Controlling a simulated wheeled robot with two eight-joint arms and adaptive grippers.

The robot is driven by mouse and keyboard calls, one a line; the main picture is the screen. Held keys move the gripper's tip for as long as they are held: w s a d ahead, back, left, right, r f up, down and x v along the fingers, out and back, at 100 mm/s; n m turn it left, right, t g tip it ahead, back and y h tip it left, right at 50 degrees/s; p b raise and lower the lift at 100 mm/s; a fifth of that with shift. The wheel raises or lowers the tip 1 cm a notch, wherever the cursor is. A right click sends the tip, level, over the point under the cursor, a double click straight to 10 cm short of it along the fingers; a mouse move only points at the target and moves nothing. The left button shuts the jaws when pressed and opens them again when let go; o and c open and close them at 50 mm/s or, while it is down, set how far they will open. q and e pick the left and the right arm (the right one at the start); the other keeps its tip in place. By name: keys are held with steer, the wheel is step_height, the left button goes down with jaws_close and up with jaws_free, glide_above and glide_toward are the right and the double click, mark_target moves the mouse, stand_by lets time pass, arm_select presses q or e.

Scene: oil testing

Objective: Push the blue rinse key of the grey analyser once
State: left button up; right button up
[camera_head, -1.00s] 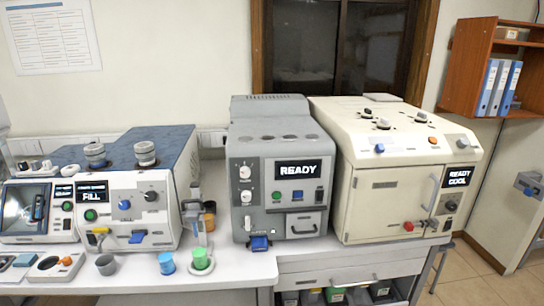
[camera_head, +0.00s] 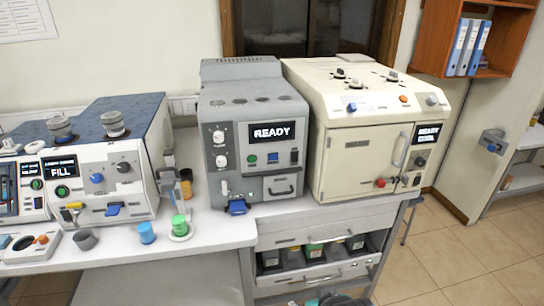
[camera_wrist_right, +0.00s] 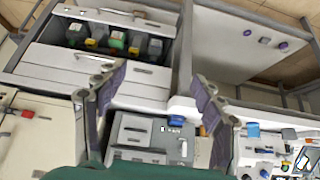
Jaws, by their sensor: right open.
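The grey analyser (camera_head: 215,178) stands on the white bench in the middle of the head view, its screen (camera_head: 271,132) reading READY. A small blue key (camera_head: 272,157) sits below the screen, right of a green button (camera_head: 252,159). A larger blue part (camera_head: 237,207) sticks out at the analyser's foot. My right gripper (camera_wrist_right: 158,75) is open and empty in the right wrist view, which looks upside down. The grey analyser (camera_wrist_right: 135,128) shows there beyond and between its fingers, apart from them; I cannot clearly pick out the blue key there. My left gripper is not in view.
A cream machine (camera_head: 355,155) stands close on the right. On the left are a white machine with a FILL screen (camera_head: 60,167), a blue cup (camera_head: 147,232) and a green cup (camera_head: 179,226). An open drawer (camera_head: 318,275) with several bottles juts out below the bench.

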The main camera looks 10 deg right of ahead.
stand_by(0.3)
jaws_close()
stand_by(1.3)
